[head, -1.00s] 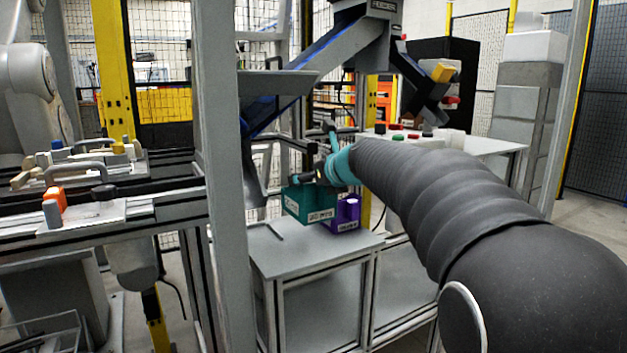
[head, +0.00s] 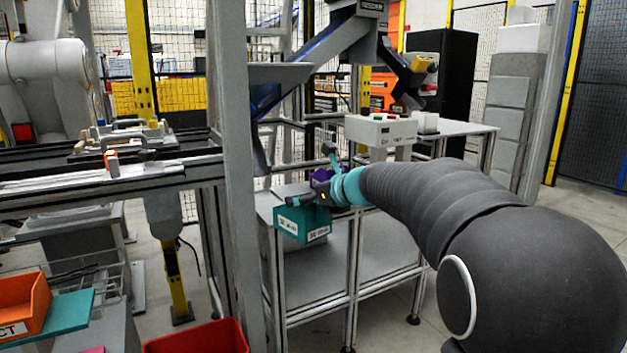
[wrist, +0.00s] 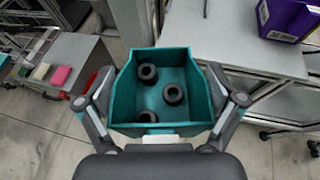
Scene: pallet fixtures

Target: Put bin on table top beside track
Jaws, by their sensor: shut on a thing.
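A teal bin (head: 302,225) with a white label hangs in front of the grey stand's near edge. In the wrist view the bin (wrist: 161,118) holds three black rings on its floor. My gripper (head: 326,188) is shut on the bin, with one finger along each side in the wrist view. The bin looks about level. The track (head: 110,182), with dark rails and fixture plates on it, runs along the left of the head view, apart from the bin. I cannot tell for sure which surface is the table top beside it.
A purple bin (wrist: 290,18) stands on the grey stand (wrist: 250,42). An orange bin (head: 22,305), a teal piece (head: 60,318) and a red bin (head: 197,338) are at the lower left. A grey upright post (head: 234,180) stands between track and stand. Open floor shows below the bin.

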